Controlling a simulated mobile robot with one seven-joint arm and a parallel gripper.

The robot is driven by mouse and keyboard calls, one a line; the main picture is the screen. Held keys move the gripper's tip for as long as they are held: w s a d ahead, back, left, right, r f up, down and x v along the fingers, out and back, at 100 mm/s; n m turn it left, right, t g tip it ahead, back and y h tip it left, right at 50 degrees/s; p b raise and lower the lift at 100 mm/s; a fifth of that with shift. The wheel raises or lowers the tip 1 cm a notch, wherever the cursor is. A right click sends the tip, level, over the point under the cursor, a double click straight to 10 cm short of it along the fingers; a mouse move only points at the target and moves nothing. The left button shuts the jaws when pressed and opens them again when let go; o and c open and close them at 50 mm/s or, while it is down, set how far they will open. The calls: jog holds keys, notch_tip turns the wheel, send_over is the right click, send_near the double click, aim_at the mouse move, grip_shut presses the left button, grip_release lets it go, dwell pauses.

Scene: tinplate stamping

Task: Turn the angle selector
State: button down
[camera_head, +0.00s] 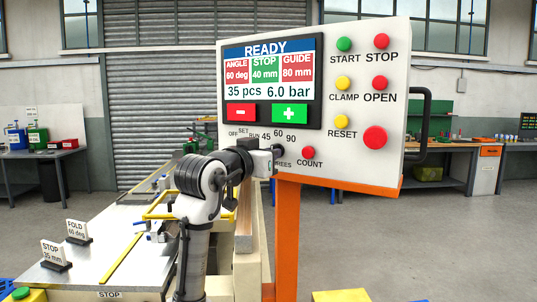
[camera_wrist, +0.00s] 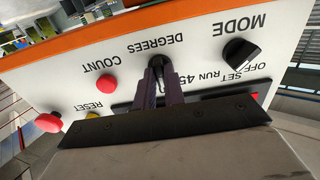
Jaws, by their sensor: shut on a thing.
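The control panel (camera_head: 400,60) fills the upper middle of the head view, with its screen (camera_head: 268,80) reading READY, ANGLE 60 deg on red, STOP 40 mm on green and GUIDE 80 mm on red. The angle selector (camera_wrist: 157,61) is a dark knob above the word DEGREES, with marks 45, 60 and 90. In the wrist view, upside down, my gripper (camera_wrist: 162,76) is shut on it. The fingers hide most of the knob and its pointer, so its setting cannot be read. In the head view my gripper (camera_head: 273,160) covers the selector.
The black MODE knob (camera_wrist: 241,54) and red COUNT button (camera_wrist: 107,82) flank the selector. Other buttons sit at the panel's right. Cards on the bench read FOLD 60 deg (camera_head: 76,229) and STOP 35 mm (camera_head: 54,251). An orange post (camera_head: 287,240) carries the panel.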

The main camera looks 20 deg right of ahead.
jog(key=c, duration=1.5)
grip_release()
jog(key=b+v, duration=0.3)
jog(key=v, duration=1)
jog(key=shift+s+a, duration=0.25)
jog(key=shift+a, duration=0.05)
